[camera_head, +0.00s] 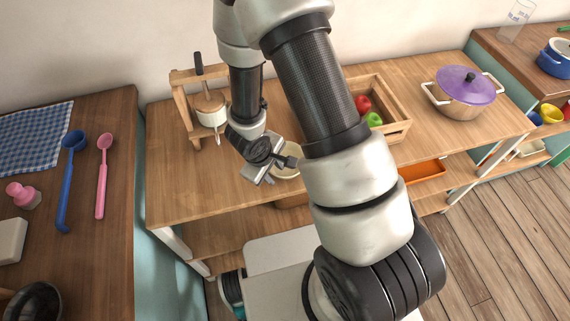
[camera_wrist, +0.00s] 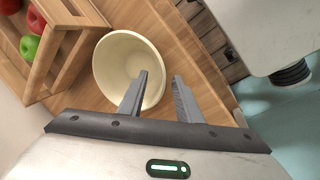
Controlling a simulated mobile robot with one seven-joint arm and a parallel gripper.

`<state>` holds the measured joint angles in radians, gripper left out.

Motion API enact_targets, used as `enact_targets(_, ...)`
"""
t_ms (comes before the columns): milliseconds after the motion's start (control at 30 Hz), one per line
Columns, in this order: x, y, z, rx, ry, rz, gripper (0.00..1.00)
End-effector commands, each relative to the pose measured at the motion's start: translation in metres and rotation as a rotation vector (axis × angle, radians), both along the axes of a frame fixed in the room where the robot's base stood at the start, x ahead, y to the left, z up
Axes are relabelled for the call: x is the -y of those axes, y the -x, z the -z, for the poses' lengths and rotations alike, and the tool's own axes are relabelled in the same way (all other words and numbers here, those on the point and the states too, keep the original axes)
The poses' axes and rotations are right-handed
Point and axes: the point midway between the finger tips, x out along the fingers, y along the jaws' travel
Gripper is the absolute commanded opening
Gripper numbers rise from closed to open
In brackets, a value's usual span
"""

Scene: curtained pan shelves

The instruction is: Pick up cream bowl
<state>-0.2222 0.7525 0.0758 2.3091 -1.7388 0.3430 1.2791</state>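The cream bowl (camera_wrist: 115,66) stands upright and looks empty on the wooden tabletop, large in the wrist view. In the head view the bowl (camera_head: 287,173) is partly hidden by my gripper and arm. My gripper (camera_wrist: 161,75) is open at the bowl's rim. In the wrist view one finger overlaps the bowl's inside and the other lies outside the rim, with the bowl wall between them. I cannot tell whether either finger touches it. The gripper (camera_head: 290,161) also shows small in the head view.
A wooden crate (camera_head: 396,130) with red and green fruit stands close behind the bowl. A wooden rack (camera_head: 186,99) with a hanging cream pan (camera_head: 210,108) is at left. A purple-lidded pot (camera_head: 466,86) stands at right. Tabletop (camera_head: 190,185) is clear at front left.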

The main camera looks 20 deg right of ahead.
Motion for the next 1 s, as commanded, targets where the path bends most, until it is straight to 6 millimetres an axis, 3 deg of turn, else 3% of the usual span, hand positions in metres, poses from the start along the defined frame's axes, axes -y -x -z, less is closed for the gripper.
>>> enact_targets(100,0.003,-0.003,0.014,-0.001,0.001,0.0,0.32)
enact_targets(367,0.004,-0.004,0.016,0.002,0.0,0.001,0.32)
enact_targets(567,0.003,-0.004,0.016,0.001,0.0,0.0,0.01)
enact_targets(600,0.003,-0.004,0.016,0.001,0.0,0.0,0.0)
enact_targets(867,0.003,-0.004,0.015,0.001,0.0,0.0,0.0)
enact_targets(1000,0.003,-0.005,0.006,0.003,-0.001,0.0,0.0)
